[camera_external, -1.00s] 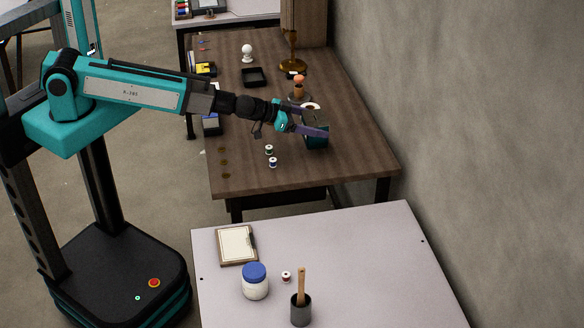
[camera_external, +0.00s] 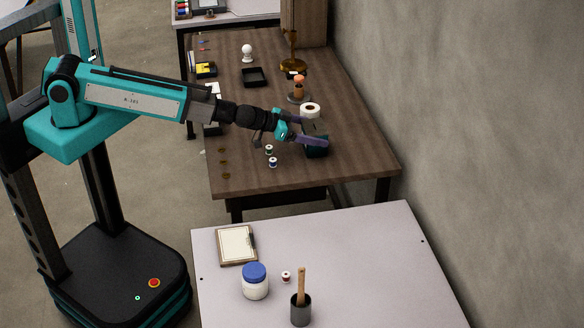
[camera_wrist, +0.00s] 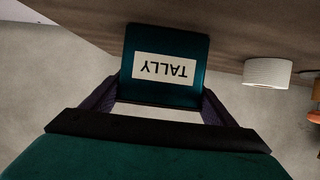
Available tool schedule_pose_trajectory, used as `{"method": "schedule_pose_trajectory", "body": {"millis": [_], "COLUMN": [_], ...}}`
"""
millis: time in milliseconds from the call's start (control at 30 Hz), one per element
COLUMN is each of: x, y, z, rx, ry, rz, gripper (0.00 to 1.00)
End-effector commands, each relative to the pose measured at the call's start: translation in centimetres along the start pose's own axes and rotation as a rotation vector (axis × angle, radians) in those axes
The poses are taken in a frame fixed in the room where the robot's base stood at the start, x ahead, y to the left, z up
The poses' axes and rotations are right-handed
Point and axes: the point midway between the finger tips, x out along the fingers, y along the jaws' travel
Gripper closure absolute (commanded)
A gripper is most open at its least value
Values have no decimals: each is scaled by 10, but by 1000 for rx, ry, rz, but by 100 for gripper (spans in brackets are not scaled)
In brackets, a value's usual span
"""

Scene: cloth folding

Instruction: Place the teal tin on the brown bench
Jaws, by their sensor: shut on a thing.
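The teal tin (camera_wrist: 193,52), with a white label reading TALLY, sits between the two fingers of my gripper (camera_wrist: 160,100) in the wrist view. In the external view the dark teal tin (camera_external: 317,151) is at the right part of the brown bench (camera_external: 290,178), partly hidden by my gripper (camera_external: 312,138). My gripper is shut on the tin. The tin is at or very close to the bench top; I cannot tell whether it touches.
A white roll (camera_external: 310,110) stands just behind the tin, and it also shows in the wrist view (camera_wrist: 268,72). Two thread spools (camera_external: 269,150) are to the left. A black tray (camera_external: 253,77) and brass goblet (camera_external: 293,65) are farther back. A pale table (camera_external: 350,250) is in front.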

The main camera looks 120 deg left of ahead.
Motion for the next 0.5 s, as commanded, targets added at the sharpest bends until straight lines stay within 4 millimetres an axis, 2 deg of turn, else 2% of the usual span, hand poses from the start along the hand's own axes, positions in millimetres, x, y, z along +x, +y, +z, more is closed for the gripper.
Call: {"method": "schedule_pose_trajectory", "body": {"millis": [200, 233, 300, 333, 500], "x": [1, 1, 1, 1, 1], "y": [0, 0, 0, 0, 0], "z": [2, 3, 2, 2, 2], "rx": [0, 0, 0, 0, 0], "ry": [1, 0, 0, 0, 0], "rz": [1, 0, 0, 0, 0], "gripper": [52, 19, 7, 2, 2]}}
